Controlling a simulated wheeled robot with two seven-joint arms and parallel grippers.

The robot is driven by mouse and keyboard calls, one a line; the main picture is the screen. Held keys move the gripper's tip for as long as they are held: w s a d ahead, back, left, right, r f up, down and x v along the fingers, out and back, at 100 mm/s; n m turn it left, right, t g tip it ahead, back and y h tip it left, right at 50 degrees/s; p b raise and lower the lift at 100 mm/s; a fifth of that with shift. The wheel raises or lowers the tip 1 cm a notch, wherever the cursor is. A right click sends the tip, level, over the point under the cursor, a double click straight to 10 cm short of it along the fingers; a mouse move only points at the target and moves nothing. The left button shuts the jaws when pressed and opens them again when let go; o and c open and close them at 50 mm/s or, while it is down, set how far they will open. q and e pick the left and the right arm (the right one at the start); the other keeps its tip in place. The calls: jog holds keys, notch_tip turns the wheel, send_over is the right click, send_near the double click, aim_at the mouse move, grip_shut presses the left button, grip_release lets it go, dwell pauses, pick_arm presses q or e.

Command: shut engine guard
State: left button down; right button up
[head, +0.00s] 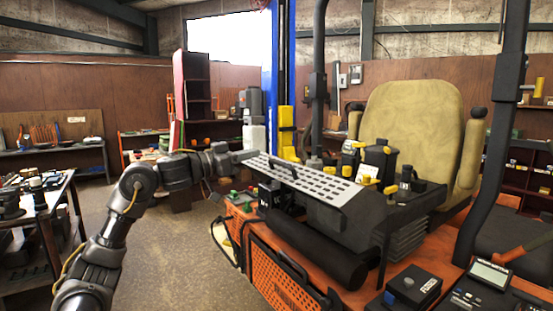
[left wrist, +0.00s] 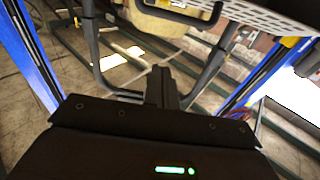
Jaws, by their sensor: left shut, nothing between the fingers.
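The engine guard appears to be the light grey slotted panel (head: 325,187) with a black bar handle on the orange mower, in front of the seat. It looks roughly flat or slightly tilted; I cannot tell how far open it is. My left gripper (head: 252,154) is shut and empty at the panel's far left end. I cannot tell whether it touches the panel. In the left wrist view the shut fingers (left wrist: 161,84) point away, and the slotted panel (left wrist: 275,14) and dark handle (left wrist: 185,12) show at the top edge. My right gripper is not in view.
A tan seat (head: 412,125) and black controls with yellow knobs stand behind the panel. A black cylinder (head: 315,248) and an orange mesh cover (head: 275,278) are in front. A blue lift post (head: 270,80) rises behind. The floor at left is clear beside a cluttered bench (head: 38,210).

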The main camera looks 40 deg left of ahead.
pick_arm(q)
jog(key=r+p+x, duration=0.1)
jog(key=p+x, duration=0.6)
jog(key=x, duration=0.4)
jog(key=f, duration=0.1)
jog(key=s+f+p, duration=0.1)
jog(key=f, duration=0.3)
jog(key=shift+s+a, duration=0.3)
jog(key=shift+s, duration=0.05)
jog(key=shift+s, duration=0.1)
